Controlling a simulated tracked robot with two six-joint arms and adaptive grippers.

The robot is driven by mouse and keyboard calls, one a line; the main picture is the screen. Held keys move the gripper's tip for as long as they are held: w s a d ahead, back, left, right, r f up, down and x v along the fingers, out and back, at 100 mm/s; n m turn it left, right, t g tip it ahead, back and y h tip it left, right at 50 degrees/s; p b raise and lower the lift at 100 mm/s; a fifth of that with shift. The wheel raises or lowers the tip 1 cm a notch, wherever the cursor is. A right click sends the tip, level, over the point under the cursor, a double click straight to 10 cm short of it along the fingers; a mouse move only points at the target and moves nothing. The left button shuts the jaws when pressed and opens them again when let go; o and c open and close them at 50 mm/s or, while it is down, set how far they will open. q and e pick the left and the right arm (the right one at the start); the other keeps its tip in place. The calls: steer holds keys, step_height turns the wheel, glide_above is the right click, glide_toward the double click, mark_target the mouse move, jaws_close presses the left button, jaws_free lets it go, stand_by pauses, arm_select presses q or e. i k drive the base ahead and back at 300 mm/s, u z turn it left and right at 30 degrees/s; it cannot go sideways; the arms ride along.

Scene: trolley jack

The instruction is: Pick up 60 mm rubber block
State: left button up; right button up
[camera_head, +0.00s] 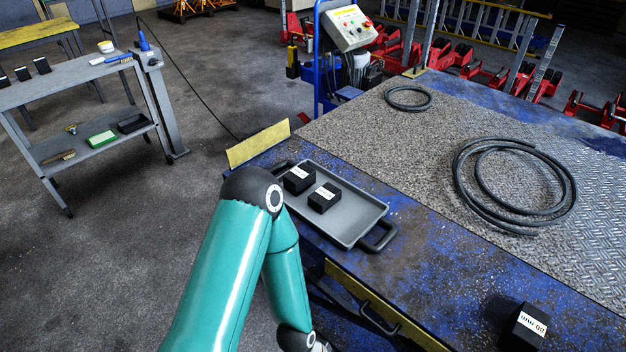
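Two black blocks with white labels lie in a grey tray (351,232) on the blue platform. One block (299,180) is at the tray's far left, the other block (325,198) nearer its middle. Their labels are too small to read, so I cannot tell which is the 60 mm one. Another black block (521,328) sits at the bottom right on the platform; its upside-down label appears to read 80 mm. My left arm bends in front of the tray's left side and runs off the bottom edge; its gripper is out of view. My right gripper is out of view.
Black hose coils (514,186) and (407,98) lie on the textured plate. A yellow flap (258,143) stands at the platform's edge behind the tray. A grey trolley (75,92) with small black blocks stands at left. The floor between is mostly clear.

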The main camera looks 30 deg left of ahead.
mark_target(299, 180)
steer(key=u, duration=0.25)
steer(key=i, duration=0.2)
steer(key=z, duration=2.6)
steer(key=k, duration=2.2)
steer(key=z, duration=1.85)
steer(key=i, duration=0.1)
steer(key=u, duration=3.45)
steer(key=i, duration=1.05)
